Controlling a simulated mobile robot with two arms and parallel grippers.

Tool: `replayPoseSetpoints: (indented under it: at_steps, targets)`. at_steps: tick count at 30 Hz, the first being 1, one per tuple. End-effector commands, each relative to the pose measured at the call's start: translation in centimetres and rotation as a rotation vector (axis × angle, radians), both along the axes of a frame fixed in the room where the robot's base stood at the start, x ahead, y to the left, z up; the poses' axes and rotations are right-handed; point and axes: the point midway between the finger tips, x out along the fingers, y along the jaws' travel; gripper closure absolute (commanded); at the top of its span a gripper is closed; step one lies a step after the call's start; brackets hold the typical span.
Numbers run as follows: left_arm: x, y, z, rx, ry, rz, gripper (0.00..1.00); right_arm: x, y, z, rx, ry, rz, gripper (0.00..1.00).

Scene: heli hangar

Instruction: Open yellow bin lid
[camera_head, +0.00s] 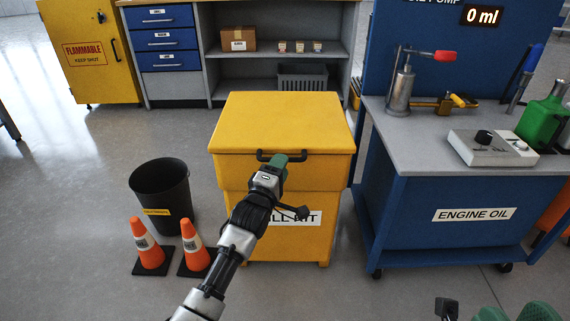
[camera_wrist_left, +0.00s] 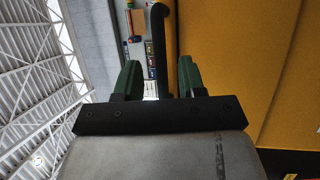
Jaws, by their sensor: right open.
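The yellow bin (camera_head: 230,215) stands in the middle of the head view with its yellow lid (camera_head: 283,120) down. A black bar handle (camera_head: 265,155) sits on the lid's front edge; it also shows in the wrist view (camera_wrist_left: 160,45). My left gripper (camera_head: 281,160) is at the handle. In the wrist view my left gripper (camera_wrist_left: 158,80) has its two green fingers apart, with the handle bar between them and gaps beside it. My right gripper (camera_head: 515,313) is open and empty at the bottom right edge, partly out of frame.
A black waste bin (camera_head: 160,195) and two orange cones (camera_head: 146,245) stand left of the yellow bin. A blue engine oil cart (camera_head: 450,245) stands close on the right. Shelves (camera_head: 280,57) and blue drawers (camera_head: 165,40) are behind.

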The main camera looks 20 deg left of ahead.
Motion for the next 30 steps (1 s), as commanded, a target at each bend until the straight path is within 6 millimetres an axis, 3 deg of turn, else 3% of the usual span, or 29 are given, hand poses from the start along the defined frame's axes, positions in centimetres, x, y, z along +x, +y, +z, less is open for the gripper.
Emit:
replayPoseSetpoints:
  at_steps: [7, 18, 26, 30]
  targets:
    - [2.9, -0.4, 0.3, 0.002, 0.001, -0.001, 0.60, -0.1, 0.0, -1.3, 0.004, -0.011, 0.001, 0.57]
    - [3.3, -0.4, 0.5, 0.001, 0.002, -0.001, 0.60, -0.1, 0.0, -1.3, 0.003, -0.009, 0.001, 0.57]
    - [3.3, -0.4, 0.5, 0.001, 0.002, -0.001, 1.00, -0.1, 0.0, -1.3, 0.003, -0.009, 0.001, 0.57]
    - [3.3, -0.4, 0.5, 0.001, 0.002, -0.001, 1.00, -0.1, 0.0, -1.3, 0.003, -0.009, 0.001, 0.57]
